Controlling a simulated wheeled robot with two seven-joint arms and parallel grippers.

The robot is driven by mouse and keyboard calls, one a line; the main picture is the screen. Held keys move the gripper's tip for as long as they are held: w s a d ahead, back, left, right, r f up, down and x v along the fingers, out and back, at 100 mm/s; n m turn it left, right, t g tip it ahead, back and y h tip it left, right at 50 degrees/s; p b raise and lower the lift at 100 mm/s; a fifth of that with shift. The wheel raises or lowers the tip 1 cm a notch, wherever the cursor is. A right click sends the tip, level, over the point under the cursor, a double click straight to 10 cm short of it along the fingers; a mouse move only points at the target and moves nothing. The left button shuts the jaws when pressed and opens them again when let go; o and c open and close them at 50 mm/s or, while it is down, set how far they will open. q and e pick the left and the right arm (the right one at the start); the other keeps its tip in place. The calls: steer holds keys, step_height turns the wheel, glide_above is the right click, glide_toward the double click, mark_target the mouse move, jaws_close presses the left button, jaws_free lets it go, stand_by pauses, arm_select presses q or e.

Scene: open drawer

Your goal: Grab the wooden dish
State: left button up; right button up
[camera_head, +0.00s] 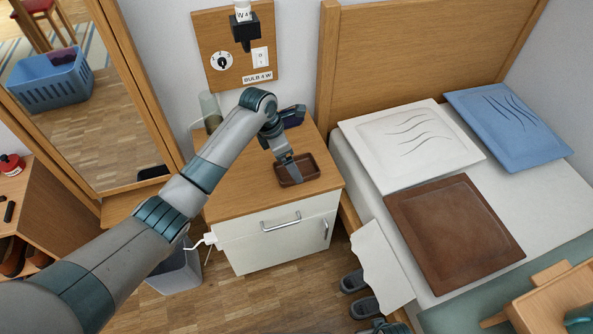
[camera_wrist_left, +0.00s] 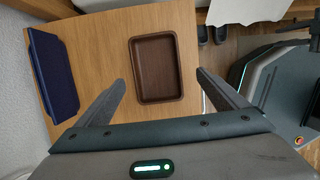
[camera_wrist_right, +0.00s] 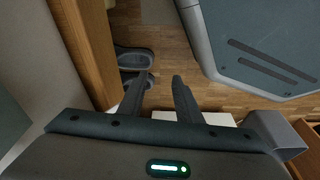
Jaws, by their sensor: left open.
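The wooden dish (camera_head: 312,168) is a small dark brown rectangular tray, empty, on top of the bedside cabinet (camera_head: 235,195). In the left wrist view the dish (camera_wrist_left: 157,68) lies ahead between the two spread fingers, with space on each side. My left gripper (camera_head: 290,167) is open and empty over the dish, and covers part of it in the head view. I cannot tell its exact height above the dish. My right gripper (camera_wrist_right: 158,77) has a gap between its fingers and holds nothing. It points at the floor beside the bed.
A dark blue object (camera_wrist_left: 50,72) lies on the cabinet top near the wall. A greenish glass (camera_head: 209,108) stands at the cabinet's back left. The bed (camera_head: 500,235) is to the right, with slippers (camera_wrist_right: 135,58) on the floor beside it. A bin (camera_head: 175,273) stands left of the cabinet.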

mark_target(308, 166)
arm_select(q)
steer(key=shift+w+d+f, duration=0.1)
steer(key=shift+d+f, duration=0.05)
steer(key=shift+f, duration=0.25)
steer(key=x, duration=0.3)
steer(key=shift+w+d+r+b, duration=0.1)
steer(key=shift+w+b, duration=0.15)
steer(key=shift+b, duration=0.05)
steer(key=shift+d+f, duration=0.15)
steer(key=shift+f, duration=0.3)
arm_select(e)
steer(key=shift+w+a+r, duration=0.1)
steer(key=shift+w+r, duration=0.15)
steer(key=shift+r, duration=0.35)
steer(key=shift+w+r, duration=0.2)
steer(key=shift+r, duration=0.4)
steer(key=shift+s+f, duration=0.2)
steer(key=shift+s, duration=0.1)
arm_select(q)
steer(key=c, duration=1.2)
steer(key=shift+o, duration=0.2)
